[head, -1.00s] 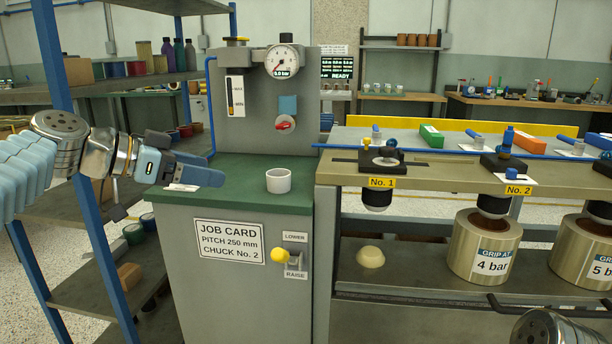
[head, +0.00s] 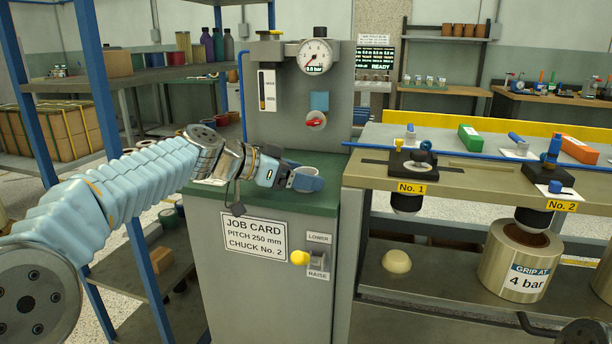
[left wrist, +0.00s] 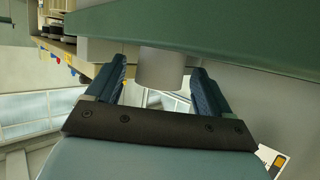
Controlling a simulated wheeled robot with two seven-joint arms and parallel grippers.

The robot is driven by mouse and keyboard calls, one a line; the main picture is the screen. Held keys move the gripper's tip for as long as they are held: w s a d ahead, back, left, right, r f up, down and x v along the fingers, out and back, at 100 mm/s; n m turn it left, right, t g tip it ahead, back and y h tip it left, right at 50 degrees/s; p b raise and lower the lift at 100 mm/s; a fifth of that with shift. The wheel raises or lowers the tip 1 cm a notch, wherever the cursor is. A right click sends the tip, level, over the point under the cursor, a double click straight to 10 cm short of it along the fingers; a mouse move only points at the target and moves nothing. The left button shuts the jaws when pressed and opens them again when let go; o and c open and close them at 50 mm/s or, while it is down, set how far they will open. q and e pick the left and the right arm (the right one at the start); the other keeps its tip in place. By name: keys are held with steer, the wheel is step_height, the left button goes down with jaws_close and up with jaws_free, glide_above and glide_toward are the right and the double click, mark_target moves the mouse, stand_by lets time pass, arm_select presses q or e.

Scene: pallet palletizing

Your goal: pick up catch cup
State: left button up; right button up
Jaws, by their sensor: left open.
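The catch cup (left wrist: 160,68) is a small pale grey cup on the green top (head: 338,168) of the grey cabinet. In the head view my left gripper (head: 306,181) reaches it from the left and its blue fingers hide most of it. In the left wrist view my left gripper (left wrist: 158,86) is open, with one blue finger on each side of the cup. The cup shows between and beyond the fingertips; I cannot tell whether either finger touches it. My right gripper is not in view.
A press column with a gauge (head: 315,58) stands behind the cup. A blue-posted shelf (head: 98,75) is close on the left. The bench (head: 450,178) with chucks is on the right. A yellow-knobbed lever (head: 300,258) sits on the cabinet front.

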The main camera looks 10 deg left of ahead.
arm_select(q)
steer(key=shift+w+d+f, duration=0.3)
steer(key=shift+w+d, duration=0.15)
steer(key=shift+d, duration=0.05)
steer(key=c, duration=1)
steer(key=shift+c, duration=0.2)
steer(key=shift+r, duration=0.15)
